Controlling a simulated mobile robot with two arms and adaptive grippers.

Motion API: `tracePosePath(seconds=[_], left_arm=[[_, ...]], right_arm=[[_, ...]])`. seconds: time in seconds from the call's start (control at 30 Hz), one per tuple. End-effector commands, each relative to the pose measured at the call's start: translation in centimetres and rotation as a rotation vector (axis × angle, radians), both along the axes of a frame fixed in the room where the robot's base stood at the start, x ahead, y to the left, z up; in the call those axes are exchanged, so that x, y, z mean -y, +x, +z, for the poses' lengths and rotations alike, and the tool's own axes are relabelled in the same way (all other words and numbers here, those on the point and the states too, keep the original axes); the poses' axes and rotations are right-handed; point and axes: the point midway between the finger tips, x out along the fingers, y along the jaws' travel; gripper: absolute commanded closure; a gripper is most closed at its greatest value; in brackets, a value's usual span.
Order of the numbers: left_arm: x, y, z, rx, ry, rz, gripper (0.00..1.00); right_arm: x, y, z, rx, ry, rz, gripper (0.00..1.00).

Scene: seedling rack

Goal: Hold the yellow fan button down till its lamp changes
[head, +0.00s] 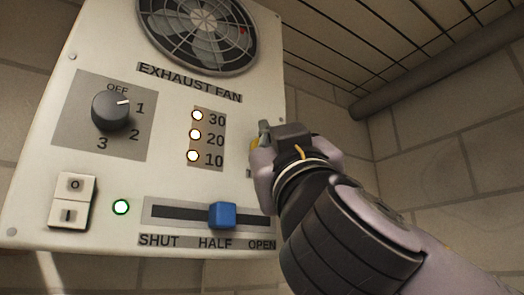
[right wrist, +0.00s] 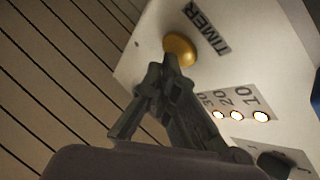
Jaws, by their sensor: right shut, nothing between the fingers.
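The yellow button (right wrist: 181,49) is a round dome beside the TIMER label in the right wrist view. In the head view it is mostly hidden behind my right gripper (head: 264,132). That gripper is shut and empty, and its fingertips (right wrist: 168,66) are right at the button's edge; I cannot tell whether they press it. Three lamps marked 30 (head: 197,115), 20 (head: 195,134) and 10 (head: 193,156) glow whitish on the control panel (head: 170,170). My left gripper is not in view.
A pipe (head: 440,60) runs along the right wall under the slatted ceiling.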

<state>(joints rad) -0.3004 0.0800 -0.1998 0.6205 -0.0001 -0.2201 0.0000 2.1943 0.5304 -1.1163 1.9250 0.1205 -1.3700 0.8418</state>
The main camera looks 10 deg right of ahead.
Motion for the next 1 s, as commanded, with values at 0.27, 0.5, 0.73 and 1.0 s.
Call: tracePosePath(seconds=[0.27,0.5,0.73,1.0], left_arm=[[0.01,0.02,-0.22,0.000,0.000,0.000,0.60],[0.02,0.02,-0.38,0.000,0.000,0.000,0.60],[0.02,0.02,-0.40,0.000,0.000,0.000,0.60],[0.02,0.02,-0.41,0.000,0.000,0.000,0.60]], right_arm=[[-0.16,0.32,-0.06,0.000,0.000,0.001,1.00],[-0.24,0.60,-0.05,0.000,0.001,0.001,1.00],[-0.26,0.74,-0.01,-0.001,0.000,0.000,1.00],[-0.25,0.74,-0.03,-0.001,0.000,0.000,1.00]])
